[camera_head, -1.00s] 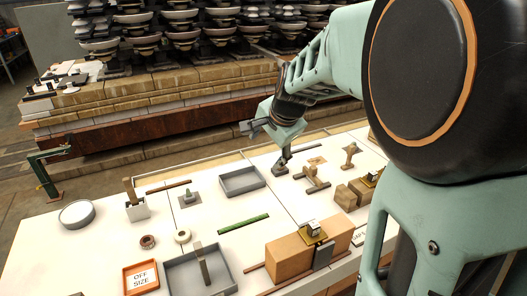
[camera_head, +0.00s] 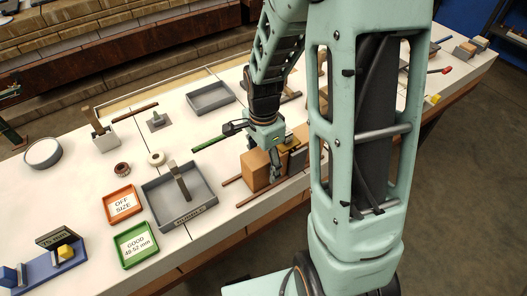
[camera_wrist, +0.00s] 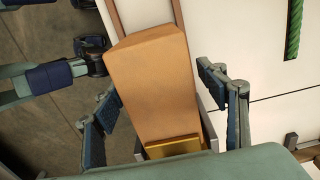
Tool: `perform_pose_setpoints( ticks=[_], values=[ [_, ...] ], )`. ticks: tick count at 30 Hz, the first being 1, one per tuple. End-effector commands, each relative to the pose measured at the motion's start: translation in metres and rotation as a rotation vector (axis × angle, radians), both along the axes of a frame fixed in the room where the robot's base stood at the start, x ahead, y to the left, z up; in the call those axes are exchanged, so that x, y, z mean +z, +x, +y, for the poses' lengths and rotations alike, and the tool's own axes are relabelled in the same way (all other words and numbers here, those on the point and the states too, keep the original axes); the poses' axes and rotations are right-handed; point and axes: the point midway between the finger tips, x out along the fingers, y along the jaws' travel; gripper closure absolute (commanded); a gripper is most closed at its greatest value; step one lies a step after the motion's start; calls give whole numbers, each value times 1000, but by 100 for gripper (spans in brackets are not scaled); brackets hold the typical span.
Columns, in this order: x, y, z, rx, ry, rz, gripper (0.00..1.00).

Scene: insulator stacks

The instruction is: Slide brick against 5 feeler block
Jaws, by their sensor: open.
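A large orange-brown brick (camera_head: 252,172) lies on brown rails near the table's front edge. In the wrist view the brick (camera_wrist: 152,80) fills the middle. My gripper (camera_head: 266,158) is over the brick from above. In the wrist view my gripper (camera_wrist: 158,92) is open, with one finger on each side of the brick and a visible gap at the right finger. A gold piece (camera_wrist: 173,148) with grey plates beside it is at the brick's near end in that view. I cannot tell which part is the feeler block; no marking for it is legible.
A grey tray (camera_head: 205,213) with a bar in it stands left of the brick. An orange OFF SIZE tray (camera_head: 108,212) and a green GOOD tray (camera_head: 152,255) stand farther left. A green bar (camera_head: 208,143) lies behind the brick. An empty grey tray (camera_head: 194,105) is at the back.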

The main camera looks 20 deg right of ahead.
Motion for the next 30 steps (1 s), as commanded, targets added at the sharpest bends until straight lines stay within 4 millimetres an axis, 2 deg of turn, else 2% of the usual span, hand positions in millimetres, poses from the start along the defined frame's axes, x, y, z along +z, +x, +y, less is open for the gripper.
perform_pose_setpoints(
  ticks=[1,6,18,30],
  values=[
    [-10,-1,0,0,1,3,33],
    [-28,-1,0,0,1,1,33],
    [-35,0,0,0,0,-1,33],
    [-34,0,0,0,0,-1,76]
  ],
)
